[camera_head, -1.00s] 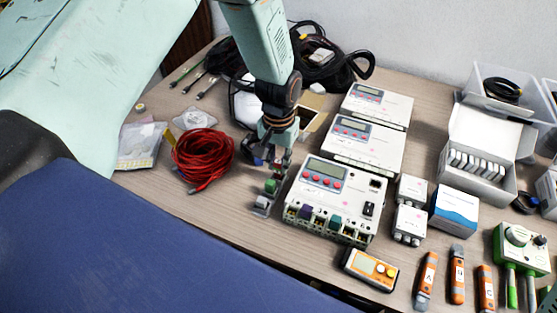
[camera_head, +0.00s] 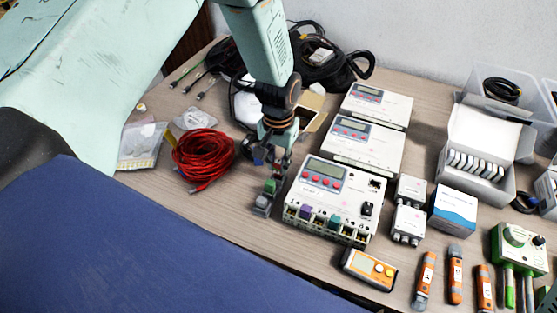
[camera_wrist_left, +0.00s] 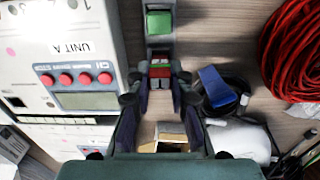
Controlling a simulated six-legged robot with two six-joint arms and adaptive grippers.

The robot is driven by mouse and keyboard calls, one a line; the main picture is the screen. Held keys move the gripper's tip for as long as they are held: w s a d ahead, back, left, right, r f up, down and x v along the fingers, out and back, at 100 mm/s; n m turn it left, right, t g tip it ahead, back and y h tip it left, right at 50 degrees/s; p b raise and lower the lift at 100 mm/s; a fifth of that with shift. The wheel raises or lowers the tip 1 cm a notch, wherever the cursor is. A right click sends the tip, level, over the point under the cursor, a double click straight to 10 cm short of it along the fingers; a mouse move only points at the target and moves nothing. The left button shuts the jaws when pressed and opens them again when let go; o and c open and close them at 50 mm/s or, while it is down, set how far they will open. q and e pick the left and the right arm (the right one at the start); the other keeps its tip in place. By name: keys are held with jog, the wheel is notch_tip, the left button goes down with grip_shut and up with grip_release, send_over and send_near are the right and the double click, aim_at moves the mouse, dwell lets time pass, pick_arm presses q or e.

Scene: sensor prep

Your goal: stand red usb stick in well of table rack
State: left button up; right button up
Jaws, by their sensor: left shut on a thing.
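The red USB stick (camera_wrist_left: 160,69) shows between my left fingertips in the left wrist view, over a narrow grey table rack. My left gripper (camera_wrist_left: 160,84) is shut on it; in the head view the gripper (camera_head: 274,162) points down just left of the front white unit. The rack (camera_head: 262,208) stands on the table and holds a green block-like piece (camera_head: 270,186), also seen in the left wrist view (camera_wrist_left: 160,21). The stick's lower end and the well are hidden, so I cannot tell how far it is seated. My right gripper is not in view.
The white unit (camera_head: 325,195) stands close right of the rack. A red cable coil (camera_head: 203,157) lies to the left. A blue piece (camera_wrist_left: 216,86) and a white rounded object (camera_wrist_left: 240,138) lie beside the fingers. An orange meter (camera_head: 369,269) lies in front.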

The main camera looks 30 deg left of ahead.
pick_arm(q)
jog(key=shift+f+p, duration=0.3)
jog(key=shift+f, duration=0.4)
dwell(1.9)
jog(key=o, duration=0.9)
jog(key=shift+o, duration=0.9)
jog(key=shift+r+p, duration=3.2)
jog(key=shift+r, duration=0.35)
jog(key=shift+s+f, duration=0.1)
